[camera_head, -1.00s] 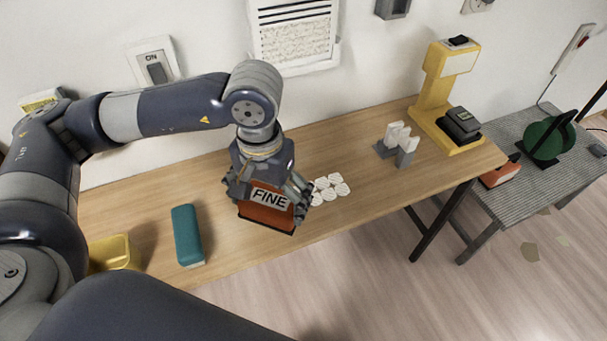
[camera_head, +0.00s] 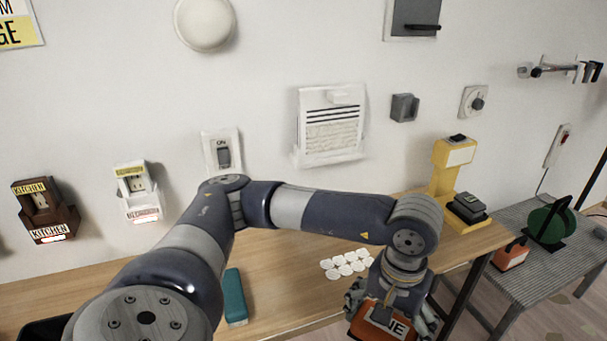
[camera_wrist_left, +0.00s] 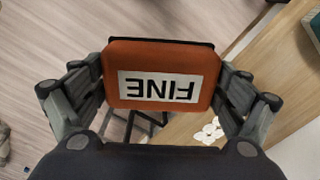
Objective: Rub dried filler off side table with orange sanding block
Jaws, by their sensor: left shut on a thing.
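My left gripper (camera_head: 388,312) is shut on the orange sanding block (camera_head: 372,330), held in front of the long wooden table. In the left wrist view the block (camera_wrist_left: 150,52) lies between both fingers, its white "FINE" label upside down. The grey striped side table (camera_head: 510,298) stands at the right, apart from the gripper. I cannot make out dried filler on it. My right gripper is not in view.
A green disc (camera_head: 543,227) on a dark stand and a red-orange box (camera_head: 511,254) occupy the side table. The wooden table (camera_head: 290,275) holds white round pieces (camera_head: 345,264), a teal block (camera_head: 234,297) and a yellow stand (camera_head: 446,170). The side table's front part is clear.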

